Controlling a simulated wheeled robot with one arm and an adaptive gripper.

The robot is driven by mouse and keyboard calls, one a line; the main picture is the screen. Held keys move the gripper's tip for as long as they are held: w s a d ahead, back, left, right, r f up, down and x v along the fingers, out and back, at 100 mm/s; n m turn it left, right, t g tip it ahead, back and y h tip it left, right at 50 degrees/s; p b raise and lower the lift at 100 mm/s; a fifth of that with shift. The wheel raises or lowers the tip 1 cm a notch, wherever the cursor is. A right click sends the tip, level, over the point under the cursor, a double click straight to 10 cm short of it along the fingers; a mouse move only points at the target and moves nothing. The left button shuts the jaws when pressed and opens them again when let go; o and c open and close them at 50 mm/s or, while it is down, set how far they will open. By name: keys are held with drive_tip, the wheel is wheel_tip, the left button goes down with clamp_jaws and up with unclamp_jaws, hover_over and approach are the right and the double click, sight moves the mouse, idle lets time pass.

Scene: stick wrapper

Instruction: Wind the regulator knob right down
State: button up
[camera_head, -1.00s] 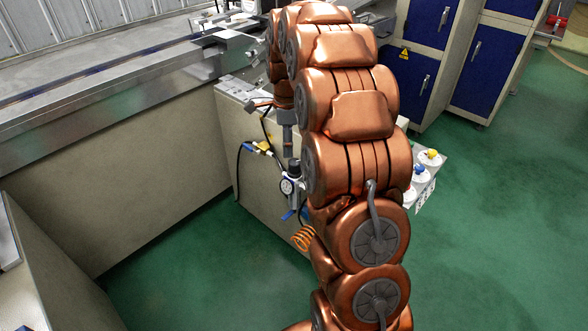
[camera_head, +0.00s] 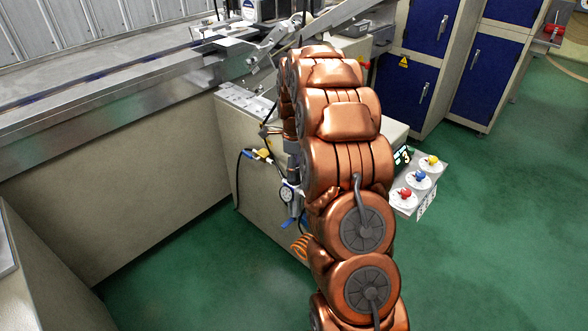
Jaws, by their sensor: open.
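The regulator, with its round dial gauge (camera_head: 286,194), is mounted on the side of the beige machine cabinet, just left of my arm. Its knob is at the top of the unit, where grey gripper parts overlap it, so I cannot see it clearly. My gripper (camera_head: 293,163) points down at the top of the regulator, at the left edge of my copper arm. The jaws are open. The arm hides much of the gripper, and I cannot tell whether a finger touches the knob.
A yellow-and-blue valve (camera_head: 263,153) with a black hose is left of the regulator. An orange coiled hose (camera_head: 300,246) hangs below. A control box with red, blue and yellow knobs (camera_head: 421,178) is right of my arm. Green floor (camera_head: 170,275) is clear at the lower left.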

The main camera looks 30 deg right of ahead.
drive_tip(key=shift+f, duration=0.4)
drive_tip(key=c, duration=1.1)
